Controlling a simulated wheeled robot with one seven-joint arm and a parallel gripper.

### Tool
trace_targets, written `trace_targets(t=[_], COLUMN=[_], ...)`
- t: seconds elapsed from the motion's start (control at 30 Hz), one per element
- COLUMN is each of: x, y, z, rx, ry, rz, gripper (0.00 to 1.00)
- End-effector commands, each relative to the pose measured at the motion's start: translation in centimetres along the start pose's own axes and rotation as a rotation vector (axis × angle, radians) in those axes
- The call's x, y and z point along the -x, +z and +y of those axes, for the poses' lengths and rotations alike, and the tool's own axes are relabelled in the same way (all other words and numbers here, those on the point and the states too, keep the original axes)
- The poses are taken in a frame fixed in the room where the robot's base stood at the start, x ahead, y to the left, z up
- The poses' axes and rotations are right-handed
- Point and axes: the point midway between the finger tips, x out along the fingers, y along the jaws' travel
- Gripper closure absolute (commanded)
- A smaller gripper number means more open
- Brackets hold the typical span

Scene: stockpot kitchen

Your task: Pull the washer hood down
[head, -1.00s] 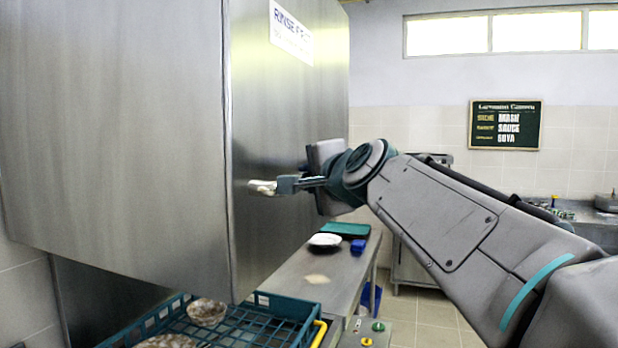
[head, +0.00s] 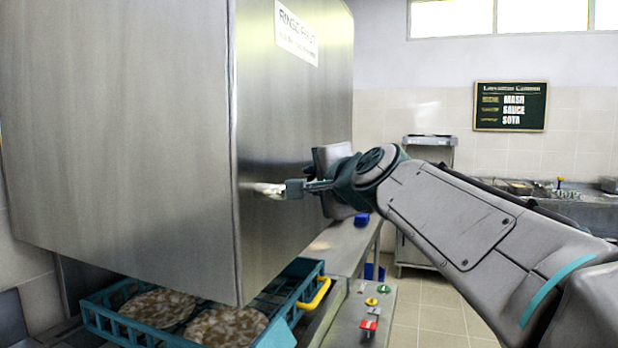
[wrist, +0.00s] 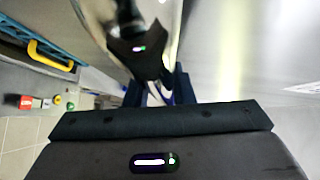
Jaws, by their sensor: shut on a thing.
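The washer hood (head: 120,140) is a large brushed-steel box filling the left of the head view, with a "RINSE FIRST" label on its right face. Its lower edge hangs in front of and above a blue dish rack. My gripper (head: 280,189) is at the hood's right face, near the front vertical edge. It is shut on a small pale piece at that face, apparently the hood's handle (head: 264,188); its shape is mostly hidden. In the wrist view the fingers (wrist: 155,88) meet beside the shiny hood wall (wrist: 235,55), with dark reflections in the steel.
The blue rack (head: 110,322) holds brown-stained plates (head: 225,327) and has a yellow handle (head: 314,294). A steel counter (head: 340,250) runs back to the right. Red, yellow and green buttons (head: 372,301) sit at its near end. Floor at the right is clear.

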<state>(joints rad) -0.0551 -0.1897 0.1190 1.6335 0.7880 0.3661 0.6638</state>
Motion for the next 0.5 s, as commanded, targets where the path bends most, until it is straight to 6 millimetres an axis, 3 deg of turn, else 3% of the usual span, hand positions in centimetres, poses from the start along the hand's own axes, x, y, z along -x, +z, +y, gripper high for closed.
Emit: trace_targets(t=[0.03, 0.5], x=[-0.3, -1.7], y=[0.2, 1.6], z=[2.3, 12.5], rx=[-0.001, -0.001], ry=[0.001, 0.000], rz=[0.001, 0.003], gripper=[1.00, 1.00])
